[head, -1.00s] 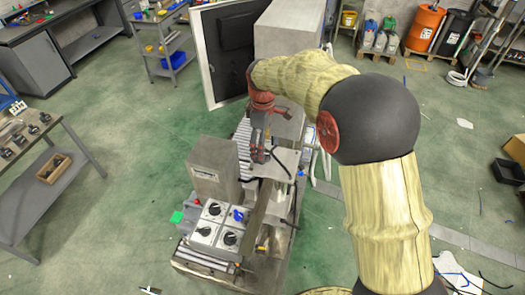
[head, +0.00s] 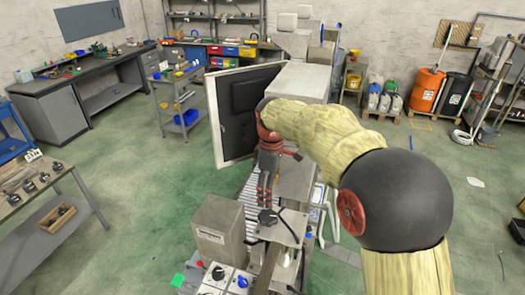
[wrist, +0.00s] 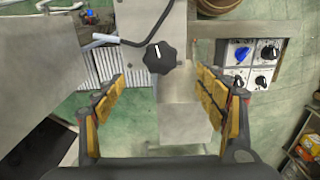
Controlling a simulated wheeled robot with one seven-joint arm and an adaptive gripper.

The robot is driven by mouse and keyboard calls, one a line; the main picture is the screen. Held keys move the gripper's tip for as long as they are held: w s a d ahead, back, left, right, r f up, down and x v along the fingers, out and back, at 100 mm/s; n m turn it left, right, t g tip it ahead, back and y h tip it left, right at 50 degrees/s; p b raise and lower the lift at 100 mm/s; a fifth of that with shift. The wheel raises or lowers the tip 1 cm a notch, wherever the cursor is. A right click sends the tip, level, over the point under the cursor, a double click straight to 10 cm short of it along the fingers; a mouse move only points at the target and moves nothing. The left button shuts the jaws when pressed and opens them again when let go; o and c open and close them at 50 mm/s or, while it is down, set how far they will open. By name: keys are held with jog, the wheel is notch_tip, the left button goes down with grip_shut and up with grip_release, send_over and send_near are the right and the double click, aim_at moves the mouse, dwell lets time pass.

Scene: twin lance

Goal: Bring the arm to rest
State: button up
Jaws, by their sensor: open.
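My gripper (head: 266,196) hangs fingers-down over the grey machine in the head view. In the wrist view my gripper (wrist: 160,88) has its two yellow-padded fingers spread wide with nothing between them. A black round knob (wrist: 161,56) on a grey plate lies beyond the gap between the fingertips, apart from both fingers. The knob also shows in the head view (head: 267,217), just below my fingertips. My arm reaches in from the right with its elbow bent.
A grey box (head: 215,232) and a panel of dials (head: 222,280) stand left of the plate; the dials also show in the wrist view (wrist: 252,62). An open machine door (head: 239,110) stands behind my gripper. Green floor (head: 130,200) is clear to the left.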

jog(key=f+m, duration=0.1)
jog(key=s+f+m, duration=0.1)
jog(key=m, duration=0.1)
jog(key=s+f+m, duration=0.1)
jog(key=shift+s+d+f, duration=0.1)
jog(key=shift+s+d, duration=0.15)
jog(key=s+d+f+m+t+b, duration=0.2)
jog(key=s+b, duration=0.4)
jog(key=s, duration=0.3)
jog(key=s+d+f+m+t+b, duration=0.1)
jog(key=s+d+f+m+b, duration=0.3)
jog(key=s, duration=0.6)
jog(key=s+d+f+m+t+b, duration=0.2)
jog(key=s+d+b, duration=0.3)
jog(key=s+b, duration=0.4)
jog(key=shift+s+d+f+m+t, duration=0.15)
jog(key=shift+s+f+m+t, duration=0.15)
jog(key=shift+s+f+m, duration=0.35)
jog(key=shift+w+r, duration=0.15)
jog(key=shift+c, duration=0.3)
